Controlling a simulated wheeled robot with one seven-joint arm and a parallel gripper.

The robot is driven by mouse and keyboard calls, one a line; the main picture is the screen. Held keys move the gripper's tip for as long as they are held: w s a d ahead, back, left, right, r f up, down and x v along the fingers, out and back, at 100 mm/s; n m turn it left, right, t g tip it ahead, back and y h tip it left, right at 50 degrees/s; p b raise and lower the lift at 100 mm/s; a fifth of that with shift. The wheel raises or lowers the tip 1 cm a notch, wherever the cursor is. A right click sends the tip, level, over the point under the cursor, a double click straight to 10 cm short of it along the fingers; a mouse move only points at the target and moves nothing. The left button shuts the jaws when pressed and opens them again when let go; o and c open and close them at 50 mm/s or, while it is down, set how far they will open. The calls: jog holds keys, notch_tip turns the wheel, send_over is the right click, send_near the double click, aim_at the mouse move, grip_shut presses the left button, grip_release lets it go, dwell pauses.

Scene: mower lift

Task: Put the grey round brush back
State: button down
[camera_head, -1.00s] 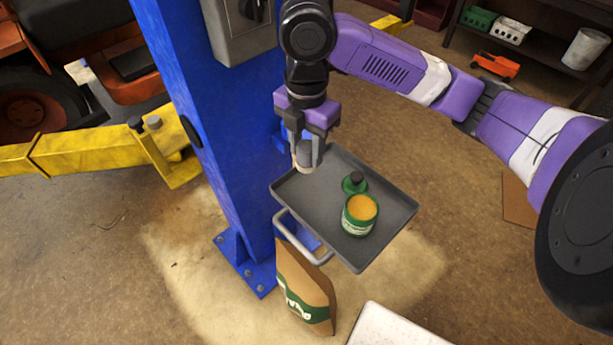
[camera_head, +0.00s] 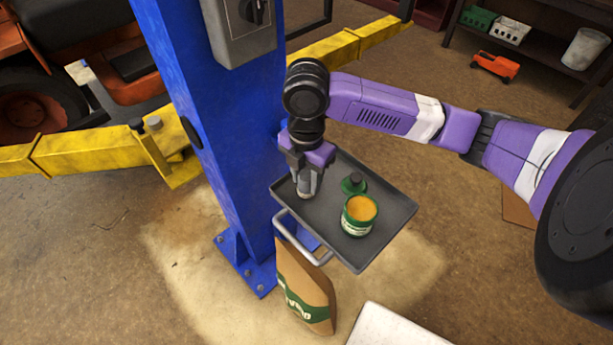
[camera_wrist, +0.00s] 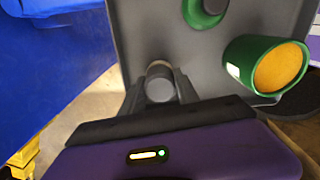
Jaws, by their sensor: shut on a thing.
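My gripper (camera_head: 308,185) is shut on the grey round brush (camera_head: 305,184), at the left part of the grey tray (camera_head: 378,230). In the wrist view the brush (camera_wrist: 160,82) shows its round end between the two fingers. The brush is low, at or just above the tray surface; I cannot tell whether it touches. Its lower part is mostly hidden by the fingers.
An open green tin with orange contents (camera_head: 359,214) stands on the tray, with a green lid with a dark knob (camera_head: 354,183) behind it. The blue post (camera_head: 205,130) rises close at the left. A brown bag (camera_head: 305,290) stands below the tray.

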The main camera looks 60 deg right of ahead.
jog(key=shift+f, duration=0.15)
jog(key=c, duration=0.9)
grip_release()
